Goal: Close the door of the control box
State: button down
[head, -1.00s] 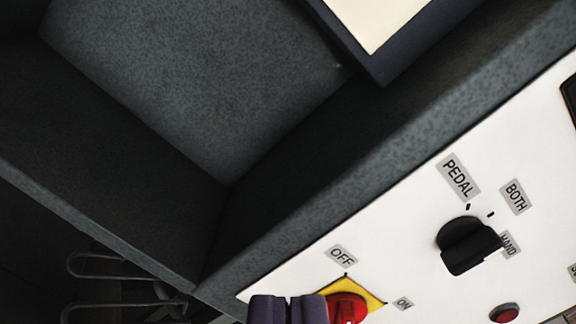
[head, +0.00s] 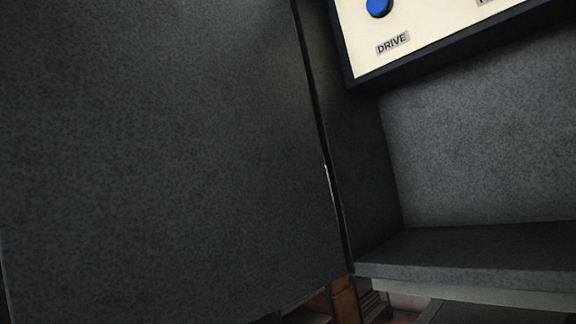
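The control box shows on the right, open at the front, with a speckled grey back wall (head: 480,150) and a grey bottom ledge (head: 470,255). A large flat dark grey panel (head: 160,160), which looks like the door of the control box, fills the left half of the picture. It stands open, with a narrow dark gap along its right edge beside the box's side wall. Its left edge is partly at the picture's border. My gripper is not in view, so I cannot see whether it touches the door.
A cream panel (head: 425,35) in a dark frame sits inside the box at the top, with a blue button (head: 378,6) and a DRIVE label (head: 392,43). Below the box is a brown part (head: 343,298) and dark machine parts, partly hidden.

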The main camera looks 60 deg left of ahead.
aim_at(162, 161)
jog(key=k+j, duration=0.2)
jog(key=j, duration=0.15)
jog(key=k+j, duration=0.15)
jog(key=j, duration=0.2)
jog(key=k+j, duration=0.2)
jog(key=j, duration=0.2)
jog(key=k+j+z, duration=0.1)
jog(key=j, duration=0.25)
jog(key=k, duration=0.1)
